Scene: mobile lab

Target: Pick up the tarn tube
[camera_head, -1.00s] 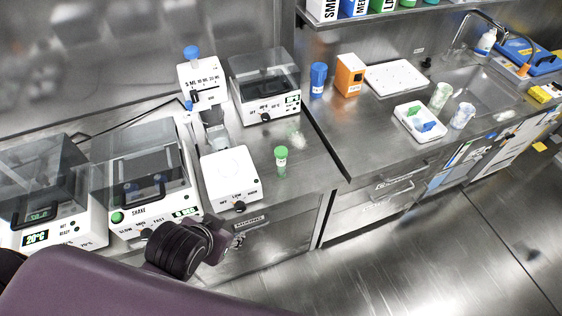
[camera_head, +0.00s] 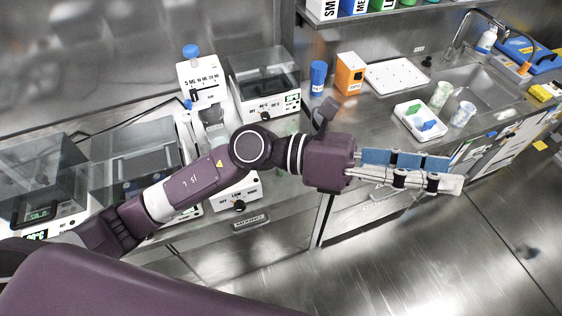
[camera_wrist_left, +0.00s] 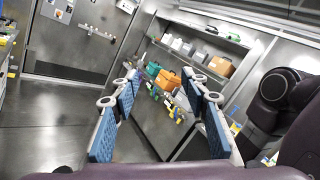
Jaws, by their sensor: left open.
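No tube in view carries a name I can read, so I cannot tell which is the tarn tube. A blue-capped tube (camera_head: 318,78) stands upright on the counter, left of the orange box. The green-capped tube at the front of the bench is hidden behind my left arm. My left gripper (camera_head: 455,175) is open and empty, stretched out to the right, over the cabinet fronts and floor in the picture. Its spread, blue-padded fingers also show in the left wrist view (camera_wrist_left: 160,78), with nothing between them. My right gripper is not in view.
The orange box (camera_head: 350,74), a white perforated tray (camera_head: 396,76) and a white bin (camera_head: 407,117) stand on the right counter near the sink (camera_head: 482,88). Lab machines (camera_head: 264,82) fill the left bench. The wrist view faces shelves with boxes (camera_wrist_left: 221,66).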

